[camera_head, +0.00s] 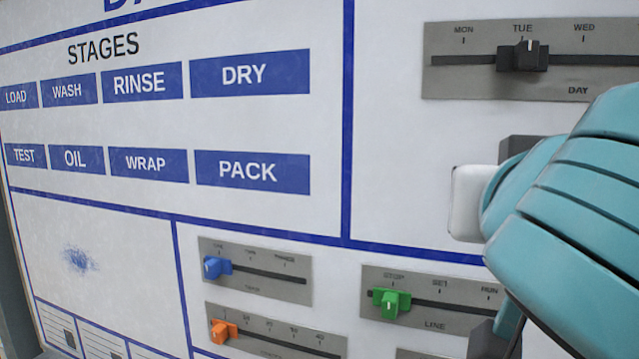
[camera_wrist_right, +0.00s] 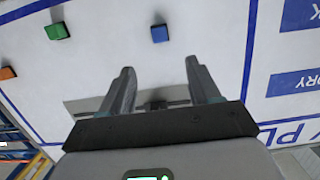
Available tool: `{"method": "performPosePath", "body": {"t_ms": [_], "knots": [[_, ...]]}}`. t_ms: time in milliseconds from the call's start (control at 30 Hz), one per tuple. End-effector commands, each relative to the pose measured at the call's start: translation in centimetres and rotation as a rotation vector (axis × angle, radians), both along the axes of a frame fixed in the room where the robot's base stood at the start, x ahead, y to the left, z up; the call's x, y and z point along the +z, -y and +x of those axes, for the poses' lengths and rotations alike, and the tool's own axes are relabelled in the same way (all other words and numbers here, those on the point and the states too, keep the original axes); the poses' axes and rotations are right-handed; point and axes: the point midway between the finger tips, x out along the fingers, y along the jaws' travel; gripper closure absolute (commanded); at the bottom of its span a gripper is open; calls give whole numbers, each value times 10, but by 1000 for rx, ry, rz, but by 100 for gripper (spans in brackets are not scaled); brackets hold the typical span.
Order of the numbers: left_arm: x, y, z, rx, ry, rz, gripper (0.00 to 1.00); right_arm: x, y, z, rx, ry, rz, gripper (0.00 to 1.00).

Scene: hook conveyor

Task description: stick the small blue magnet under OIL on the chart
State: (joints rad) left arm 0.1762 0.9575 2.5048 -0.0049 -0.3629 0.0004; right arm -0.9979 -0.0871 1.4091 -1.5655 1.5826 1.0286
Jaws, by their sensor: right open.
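The OIL label (camera_head: 75,158) is a blue plate in the lower row of the chart's STAGES section, between TEST and WRAP. The white surface below it is bare. In the right wrist view, a small blue square piece (camera_wrist_right: 159,33), which looks like the magnet, sits on the white board beyond my fingers. I cannot make it out in the head view. My right gripper (camera_wrist_right: 160,68) is open and empty, with a grey slider panel showing behind its fingers. In the head view my teal right arm covers the right side. My left gripper is not in view.
Green (camera_wrist_right: 57,31) and orange (camera_wrist_right: 7,73) pieces show in the right wrist view. The DAY slider panel (camera_head: 470,85) sticks to the board at upper right. Panels with blue (camera_head: 213,267), green (camera_head: 390,303) and orange (camera_head: 222,331) knobs sit below. A blue smudge (camera_head: 78,260) marks the lower left.

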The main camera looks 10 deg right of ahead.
Motion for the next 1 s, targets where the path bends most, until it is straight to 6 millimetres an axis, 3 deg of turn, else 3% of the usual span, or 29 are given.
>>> {"method": "performPosePath", "body": {"t_ms": [400, 600, 1000], "knots": [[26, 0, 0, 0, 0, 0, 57, -16, 52, 78, -5, -7, -2, 38], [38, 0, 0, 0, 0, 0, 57, -24, 69, 107, -2, -7, -2, 38], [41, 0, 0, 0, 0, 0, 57, -30, 77, 122, 4, -3, -1, 38]]}}
